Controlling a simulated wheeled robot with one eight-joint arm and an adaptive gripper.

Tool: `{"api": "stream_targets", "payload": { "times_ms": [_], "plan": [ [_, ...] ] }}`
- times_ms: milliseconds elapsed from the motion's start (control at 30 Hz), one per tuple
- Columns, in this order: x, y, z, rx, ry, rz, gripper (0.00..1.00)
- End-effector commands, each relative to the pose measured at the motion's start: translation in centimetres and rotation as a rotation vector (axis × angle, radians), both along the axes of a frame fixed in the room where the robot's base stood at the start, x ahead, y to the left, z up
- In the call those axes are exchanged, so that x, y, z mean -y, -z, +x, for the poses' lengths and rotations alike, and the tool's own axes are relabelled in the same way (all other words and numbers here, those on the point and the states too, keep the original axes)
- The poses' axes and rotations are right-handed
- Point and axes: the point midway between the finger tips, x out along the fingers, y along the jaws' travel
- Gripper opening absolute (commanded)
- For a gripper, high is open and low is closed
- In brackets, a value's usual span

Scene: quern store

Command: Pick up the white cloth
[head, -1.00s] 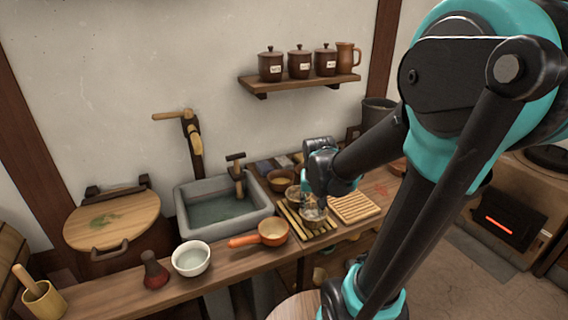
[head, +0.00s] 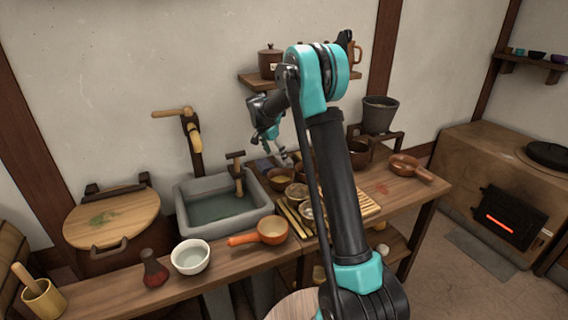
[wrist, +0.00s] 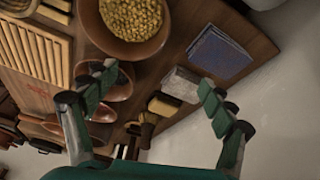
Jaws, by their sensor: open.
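The white cloth (wrist: 181,84) is a small pale grey-white folded piece on the counter. In the wrist view it lies between my fingertips, nearer the right one. My gripper (wrist: 155,84) is open and empty, with its fingers spread wide. In the head view my gripper (head: 277,148) hangs above the back of the counter, right of the sink. It largely covers the cloth there, and its height above it is hard to tell.
A folded blue cloth (wrist: 220,52) lies beside the white one, and a small yellowish block (wrist: 163,104) lies on the other side. A bowl of grain (wrist: 133,15), brown bowls and a slatted board (wrist: 35,48) are close. A wall shelf (head: 258,82) is behind the arm.

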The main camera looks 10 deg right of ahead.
Motion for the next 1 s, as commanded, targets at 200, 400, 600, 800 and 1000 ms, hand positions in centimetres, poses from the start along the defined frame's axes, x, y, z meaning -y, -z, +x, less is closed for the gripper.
{"api": "stream_targets", "payload": {
  "times_ms": [200,400,600,800,1000],
  "plan": [
    [0.2,3.0,6.5,0.03,0.167,-0.034,1.0],
    [-0.1,5.0,9.6,0.053,0.267,-0.054,1.0],
    [1.0,5.7,10.8,0.063,0.305,-0.061,1.0],
    [3.8,6.6,11.8,0.061,0.306,-0.061,1.0],
    [4.5,8.5,11.9,0.062,0.303,-0.061,1.0]
  ]
}}
